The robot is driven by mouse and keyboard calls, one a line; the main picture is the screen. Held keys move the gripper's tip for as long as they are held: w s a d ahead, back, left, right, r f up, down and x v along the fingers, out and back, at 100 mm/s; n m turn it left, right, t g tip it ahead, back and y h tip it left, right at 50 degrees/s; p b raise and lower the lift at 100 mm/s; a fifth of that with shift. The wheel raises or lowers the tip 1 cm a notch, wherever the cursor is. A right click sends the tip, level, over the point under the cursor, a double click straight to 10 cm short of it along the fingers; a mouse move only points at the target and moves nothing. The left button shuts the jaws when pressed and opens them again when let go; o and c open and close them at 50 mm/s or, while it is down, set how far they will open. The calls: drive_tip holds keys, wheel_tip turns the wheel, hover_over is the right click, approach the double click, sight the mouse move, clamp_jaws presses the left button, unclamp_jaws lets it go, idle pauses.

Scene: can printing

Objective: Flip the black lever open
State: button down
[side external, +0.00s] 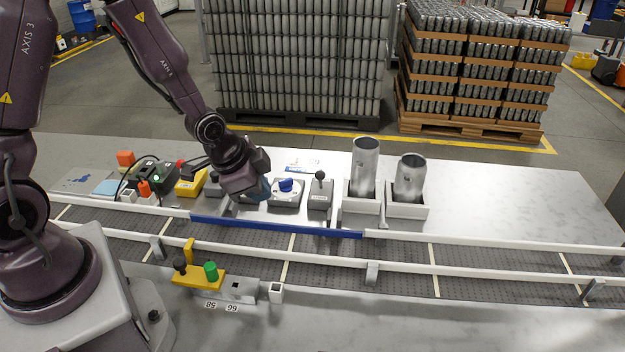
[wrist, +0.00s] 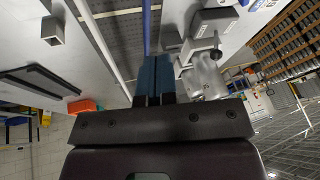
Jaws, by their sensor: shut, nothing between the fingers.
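A black ball-topped lever (side external: 320,178) stands roughly upright on a small grey base (side external: 319,198) in the side external view, right of the blue dial (side external: 286,185). Another black knob (side external: 180,262) sits on a yellow block nearer the camera. My gripper (side external: 262,192) points down at the left of the dial, apart from the ball-topped lever. Its blue fingers (wrist: 153,80) are together and empty in the wrist view. The gripper hides part of the controls behind it.
Two metal cans (side external: 366,165) (side external: 410,178) stand in holders right of the lever. A conveyor (side external: 400,274) with white and blue rails (side external: 275,227) runs in front. A yellow box (side external: 190,183) and other controls are at left. The table's right end is clear.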

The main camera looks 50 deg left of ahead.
sight(321, 181)
drive_tip(key=w+m+t, duration=0.1)
drive_tip(key=w+r+m+t, duration=0.1)
drive_tip(key=w+r+t, duration=0.1)
drive_tip(key=w, duration=0.1)
drive_tip(key=shift+d+m, duration=0.15)
drive_tip(key=shift+m, duration=0.25)
drive_tip(key=shift+f, duration=0.1)
drive_tip(key=x, duration=1)
drive_tip(key=shift+d, duration=0.1)
drive_tip(key=shift+w+a+r, duration=0.15)
drive_tip(key=shift+w+a, duration=0.25)
drive_tip(key=shift+w, duration=0.1)
drive_tip(key=shift+w+a+r, duration=0.15)
drive_tip(key=shift+w+a, duration=0.25)
drive_tip(key=shift+w, duration=0.1)
drive_tip(key=shift+w+a+r, duration=0.1)
drive_tip(key=shift+w+a, duration=0.3)
drive_tip(key=shift+w, duration=0.15)
